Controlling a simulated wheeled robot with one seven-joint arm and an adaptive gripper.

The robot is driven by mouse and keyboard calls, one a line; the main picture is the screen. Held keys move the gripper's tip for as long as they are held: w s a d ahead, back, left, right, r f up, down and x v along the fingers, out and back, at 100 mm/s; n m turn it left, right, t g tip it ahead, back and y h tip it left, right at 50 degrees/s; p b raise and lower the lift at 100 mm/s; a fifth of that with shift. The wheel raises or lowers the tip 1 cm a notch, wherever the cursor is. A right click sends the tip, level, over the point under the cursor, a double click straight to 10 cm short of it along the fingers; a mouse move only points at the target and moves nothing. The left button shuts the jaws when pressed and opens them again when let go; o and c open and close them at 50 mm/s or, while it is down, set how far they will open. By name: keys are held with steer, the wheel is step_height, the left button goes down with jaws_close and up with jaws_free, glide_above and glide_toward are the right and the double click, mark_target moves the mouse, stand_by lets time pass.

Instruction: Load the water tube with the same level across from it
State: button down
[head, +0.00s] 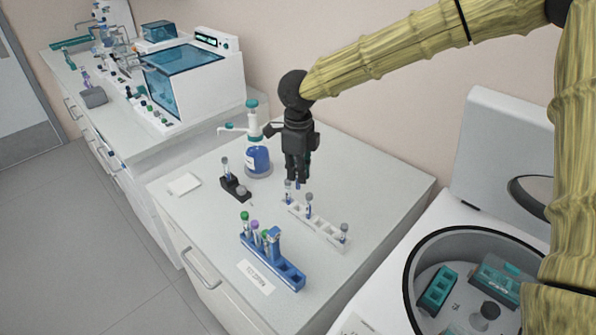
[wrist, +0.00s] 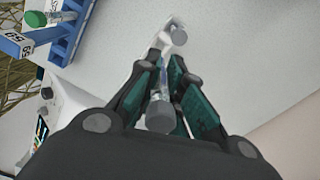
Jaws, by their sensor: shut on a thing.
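My gripper (head: 297,181) points down over the far left end of the white rack (head: 325,231). Its fingers are closed on a grey-capped clear tube, whose cap (wrist: 160,118) shows between them in the wrist view. I cannot tell whether this tube is still seated in the rack. The open centrifuge (head: 413,290) at the right holds teal buckets (head: 438,289) around a dark hub. Water levels are too small to read.
A blue rack (head: 285,275) with green- and purple-capped tubes stands in front. A small black rack (head: 236,190) with a grey-capped tube and a blue-filled bottle (head: 257,160) stand left of my gripper. The right part of the bench top is clear.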

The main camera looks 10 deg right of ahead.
steer(key=shift+r+p, duration=1.8)
